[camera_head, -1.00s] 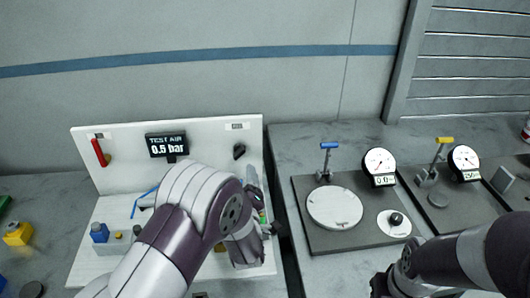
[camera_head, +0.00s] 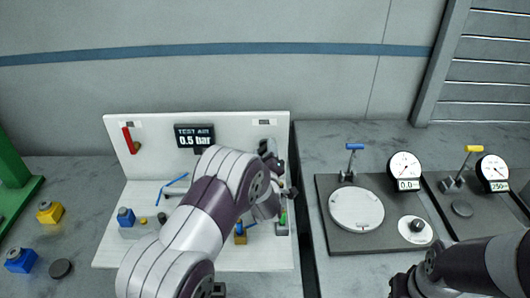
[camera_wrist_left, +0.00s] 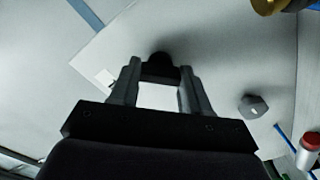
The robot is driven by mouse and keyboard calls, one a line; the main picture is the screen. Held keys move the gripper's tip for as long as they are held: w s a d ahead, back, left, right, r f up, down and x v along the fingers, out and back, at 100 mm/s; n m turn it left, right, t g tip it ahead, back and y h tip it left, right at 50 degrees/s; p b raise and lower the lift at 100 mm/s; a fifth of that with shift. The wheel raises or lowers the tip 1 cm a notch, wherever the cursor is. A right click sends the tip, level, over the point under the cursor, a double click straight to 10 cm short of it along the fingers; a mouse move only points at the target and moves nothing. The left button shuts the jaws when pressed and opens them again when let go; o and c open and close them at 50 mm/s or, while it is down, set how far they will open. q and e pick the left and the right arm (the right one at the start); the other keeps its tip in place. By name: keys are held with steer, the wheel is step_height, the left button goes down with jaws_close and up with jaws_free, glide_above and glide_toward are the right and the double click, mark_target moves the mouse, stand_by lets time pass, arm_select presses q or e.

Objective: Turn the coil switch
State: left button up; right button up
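The coil switch appears to be the black knob (camera_wrist_left: 161,70) in the left wrist view, on a white panel beside a small label. My left gripper (camera_wrist_left: 160,82) has its fingers apart with this knob between or just beyond their tips; whether they press on it is unclear. In the head view my left gripper (camera_head: 268,160) is at the right part of the upright white panel (camera_head: 240,130), below a small label, and hides the knob. My right gripper (camera_head: 402,284) is at the bottom edge, dark and partly cut off; its fingers cannot be made out.
A display reading 0.5 bar (camera_head: 194,136) and a red lever (camera_head: 130,141) are on the panel. A blue block (camera_head: 126,217) and blue rod sit on its base. To the right, a dark plate (camera_head: 390,236) carries a round disc (camera_head: 356,209) and a gauge (camera_head: 404,166).

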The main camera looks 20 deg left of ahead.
arm_select(q)
steer(key=shift+f, duration=0.1)
steer(key=shift+m+b, duration=0.45)
steer(key=shift+m, duration=0.35)
steer(key=shift+m+b, duration=0.5)
steer(key=shift+m, duration=0.7)
steer(key=m+b, duration=0.1)
steer(key=m, duration=0.3)
steer(key=shift+m, duration=0.4)
steer(key=o, duration=1.1)
steer(key=shift+c, duration=0.2)
steer(key=shift+s, duration=0.1)
steer(key=b+v, duration=0.1)
steer(key=v, duration=1.1)
steer(key=shift+s+b, duration=0.3)
